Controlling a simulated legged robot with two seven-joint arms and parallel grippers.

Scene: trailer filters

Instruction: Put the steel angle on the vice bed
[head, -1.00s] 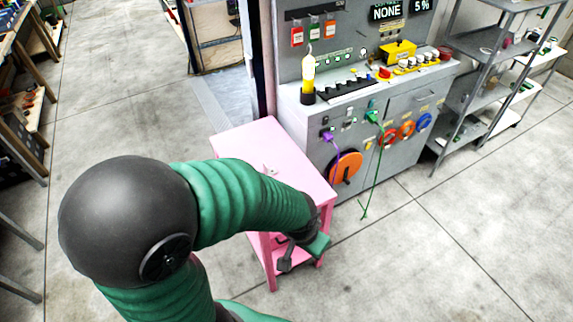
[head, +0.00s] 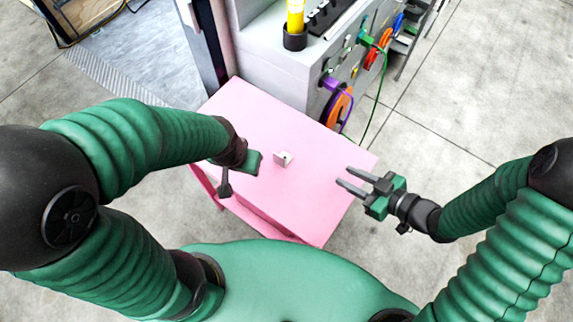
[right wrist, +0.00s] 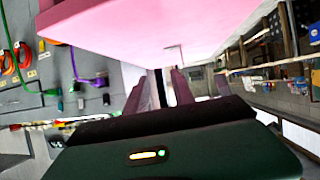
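A small pale grey angled piece (head: 283,158), which looks like the steel angle, stands on the pink table (head: 325,215) near its middle. A small pale shape on the pink surface in the right wrist view (right wrist: 174,48) may be the same piece. My right gripper (head: 346,178) is open and empty, to the right of the piece, with its fingers pointing left toward it. It also shows in the right wrist view (right wrist: 158,84). My left gripper (head: 238,178) is left of the piece, apart from it; its finger gap is unclear. I cannot make out a vice bed.
A grey machine cabinet (head: 275,62) stands against the table's far side, with an orange disc (head: 336,108), a purple cable (head: 343,88) and a hanging green cable (head: 376,100). The rest of the tabletop is bare. Open concrete floor (head: 480,90) lies to the right.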

